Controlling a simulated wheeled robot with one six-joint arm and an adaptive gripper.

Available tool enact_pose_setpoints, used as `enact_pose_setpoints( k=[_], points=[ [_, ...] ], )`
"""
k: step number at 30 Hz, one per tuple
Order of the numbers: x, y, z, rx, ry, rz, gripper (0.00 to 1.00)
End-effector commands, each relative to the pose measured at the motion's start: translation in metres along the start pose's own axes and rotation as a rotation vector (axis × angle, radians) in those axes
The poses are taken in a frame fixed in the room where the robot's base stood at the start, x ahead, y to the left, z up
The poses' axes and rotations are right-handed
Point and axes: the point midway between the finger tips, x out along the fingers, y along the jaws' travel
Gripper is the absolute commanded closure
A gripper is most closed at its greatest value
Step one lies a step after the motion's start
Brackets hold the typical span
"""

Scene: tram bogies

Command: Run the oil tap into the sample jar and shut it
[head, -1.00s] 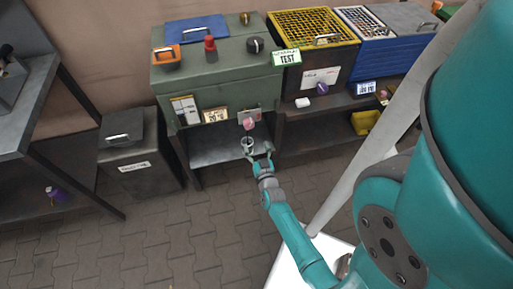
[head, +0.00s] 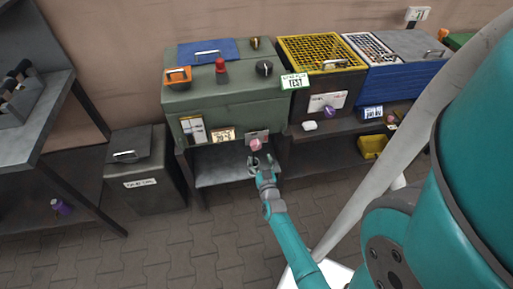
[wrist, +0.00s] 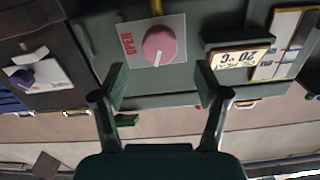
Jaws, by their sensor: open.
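A round pink knob (head: 256,145) sits on a pale plate on the lower front of the green cabinet (head: 225,95). In the wrist view, which looks upside down, the knob (wrist: 159,46) has a white pointer line, and red lettering like "OPEN" stands at the plate's left edge. A short yellow piece (wrist: 157,8) shows above the plate there. My gripper (head: 260,163) is open and empty just in front of and below the knob. In the wrist view its fingers (wrist: 162,78) stand apart on either side of the knob's line, not visibly touching it. I cannot make out a sample jar.
A shelf (head: 225,170) lies under the cabinet. A purple knob (head: 329,112) is on the dark box to the right. A yellow bin (head: 372,146) sits on the lower right shelf. A dark lidded bin (head: 145,190) stands left. The paved floor in front is clear.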

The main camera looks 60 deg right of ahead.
Motion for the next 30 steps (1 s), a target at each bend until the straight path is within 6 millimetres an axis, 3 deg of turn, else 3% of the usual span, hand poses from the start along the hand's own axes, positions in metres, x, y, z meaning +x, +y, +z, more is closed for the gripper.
enact_pose_setpoints(
  k=[6,12,18,27,30],
  points=[
    [0.04,0.0,-0.001,0.0,0.002,0.001,0.27],
    [0.066,0.0,0.0,-0.001,0.001,0.001,0.27],
    [0.078,0.0,0.0,0.0,0.0,0.001,0.27],
    [0.079,0.0,0.0,0.0,0.0,0.0,0.27],
    [0.079,0.0,0.0,-0.001,0.0,0.0,0.49]
  ],
)
